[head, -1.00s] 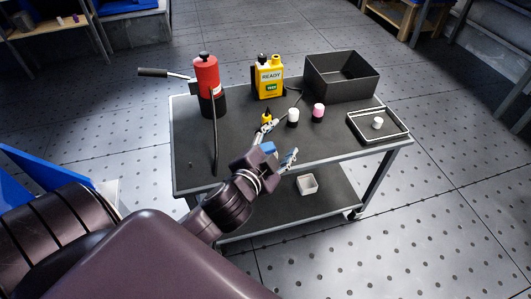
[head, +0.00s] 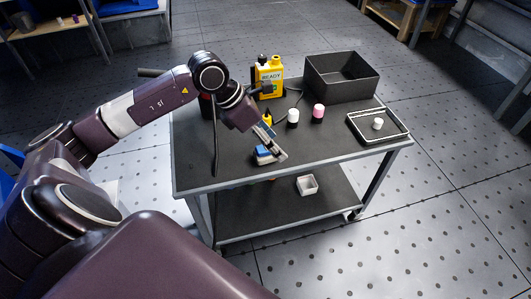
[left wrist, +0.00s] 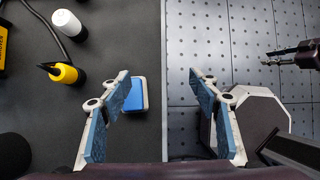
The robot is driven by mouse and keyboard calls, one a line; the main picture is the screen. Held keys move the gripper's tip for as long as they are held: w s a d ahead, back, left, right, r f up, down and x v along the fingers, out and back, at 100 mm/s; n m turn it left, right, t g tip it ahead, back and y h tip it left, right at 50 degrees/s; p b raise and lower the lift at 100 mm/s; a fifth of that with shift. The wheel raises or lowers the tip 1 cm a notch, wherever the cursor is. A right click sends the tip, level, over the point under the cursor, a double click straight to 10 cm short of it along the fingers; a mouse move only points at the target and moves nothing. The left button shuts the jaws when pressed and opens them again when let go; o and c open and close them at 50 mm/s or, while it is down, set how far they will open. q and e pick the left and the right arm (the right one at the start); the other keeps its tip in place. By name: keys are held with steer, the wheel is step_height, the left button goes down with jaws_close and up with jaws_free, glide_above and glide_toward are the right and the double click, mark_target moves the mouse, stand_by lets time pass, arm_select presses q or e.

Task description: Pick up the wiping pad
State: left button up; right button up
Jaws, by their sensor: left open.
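The wiping pad (head: 262,154) is a small blue block with a pale base, lying on the trolley's dark top near its front edge. In the left wrist view the pad (left wrist: 139,96) shows partly behind one finger. My left gripper (head: 272,145) is open and empty above the trolley's front edge. In the left wrist view its fingers (left wrist: 162,84) straddle the edge, one over the pad side, the other over the floor. Contact with the pad cannot be told. What looks like my right gripper (left wrist: 271,57) shows small at the right of the left wrist view, its opening unclear.
My arm mostly hides a red-and-black cylinder. A small box sits below.

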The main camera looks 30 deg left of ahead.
mark_target(264, 147)
arm_select(q)
steer(key=shift+g+y, duration=0.3)
steer(key=shift+y, duration=0.6)
steer(key=a, duration=0.5)
steer(key=shift+s+f, duration=0.2)
steer(key=shift+s, duration=0.05)
steer(key=shift+a+f, duration=0.15)
steer(key=shift+f, duration=0.2)
steer(key=x, duration=0.7)
steer(key=shift+w+b, duration=0.2)
steer(key=shift+b, duration=0.2)
steer(key=shift+r, duration=0.1)
arm_select(e)
steer(key=shift+w+r, duration=0.25)
steer(key=shift+r, duration=0.8)
arm_select(q)
steer(key=shift+c, duration=0.6)
steer(key=c, duration=1.1)
steer(key=shift+r, duration=0.15)
